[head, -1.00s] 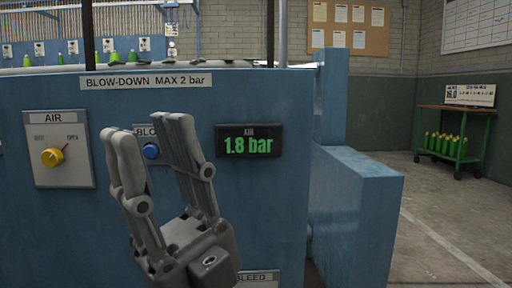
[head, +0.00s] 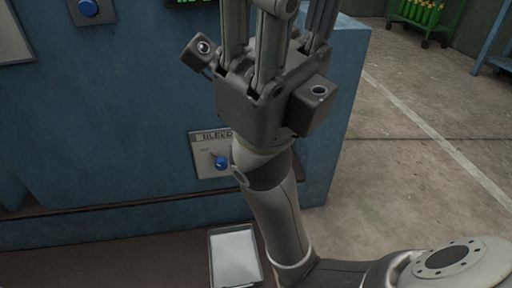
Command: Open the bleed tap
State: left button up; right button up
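The bleed tap (head: 221,162) is a round blue knob on a pale plate labelled BLEED (head: 203,167), low on the blue cabinet face. A small pointer runs up and left from the knob towards faint lettering. My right gripper (head: 280,25) points upward, above and to the right of the tap, not touching it. Its fingertips are cut off by the top edge, so its opening is unclear. My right forearm covers the plate's right part. My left gripper is out of view.
A shallow pale tray (head: 235,258) lies below the tap, in front of the cabinet. Another blue knob (head: 88,7) is at upper left, beside part of the AIR plate (head: 12,38). Open concrete floor (head: 420,130) lies to the right, with a green trolley (head: 425,25) beyond.

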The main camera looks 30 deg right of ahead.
aim_at(221, 163)
jog(key=z, duration=0.65)
jog(key=i+j, duration=0.1)
jog(key=j, duration=0.55)
jog(key=i+j+z, duration=0.1)
jog(key=j, duration=0.2)
jog(key=i, duration=0.05)
